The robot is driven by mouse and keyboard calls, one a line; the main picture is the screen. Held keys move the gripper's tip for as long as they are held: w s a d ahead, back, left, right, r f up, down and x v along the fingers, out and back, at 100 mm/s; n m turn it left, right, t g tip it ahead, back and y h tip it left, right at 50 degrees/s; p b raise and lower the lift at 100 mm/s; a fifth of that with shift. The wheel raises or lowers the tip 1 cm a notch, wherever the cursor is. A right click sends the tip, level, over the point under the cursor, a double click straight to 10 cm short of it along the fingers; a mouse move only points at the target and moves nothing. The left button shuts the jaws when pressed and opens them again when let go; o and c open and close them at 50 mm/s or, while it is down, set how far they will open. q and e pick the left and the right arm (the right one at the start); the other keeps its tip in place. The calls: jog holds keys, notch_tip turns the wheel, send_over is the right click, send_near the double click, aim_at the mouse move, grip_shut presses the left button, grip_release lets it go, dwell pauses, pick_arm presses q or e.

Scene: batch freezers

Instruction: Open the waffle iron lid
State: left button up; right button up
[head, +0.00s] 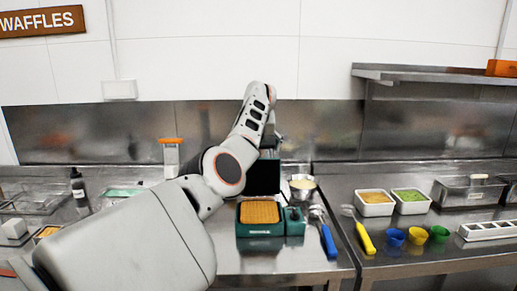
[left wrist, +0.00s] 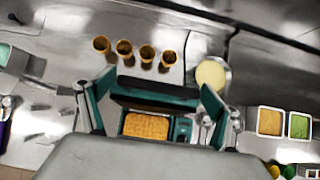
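The teal waffle iron (head: 271,228) stands on the steel counter, with a golden waffle surface showing in its base. Its dark lid (head: 263,176) stands raised, roughly upright, behind the base. In the left wrist view the lid (left wrist: 155,97) is seen edge-on above the golden waffle surface (left wrist: 146,126). My left arm reaches over from the left to the lid. My left gripper (left wrist: 155,88) has its two fingers spread wide, one on each side of the lid; contact is unclear. In the head view its fingers are mostly hidden. My right gripper is not in view.
A bowl of batter (head: 302,187) stands behind the iron at right. A blue-handled tool (head: 328,240) lies right of it. Several cones (left wrist: 124,48) stand behind the lid. Topping containers (head: 374,202) and coloured cups (head: 417,236) are on the right counter.

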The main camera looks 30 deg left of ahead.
pick_arm(q)
jog(key=shift+s, duration=0.1)
jog(key=v, duration=1.2)
jog(key=shift+s, duration=0.1)
dwell(0.5)
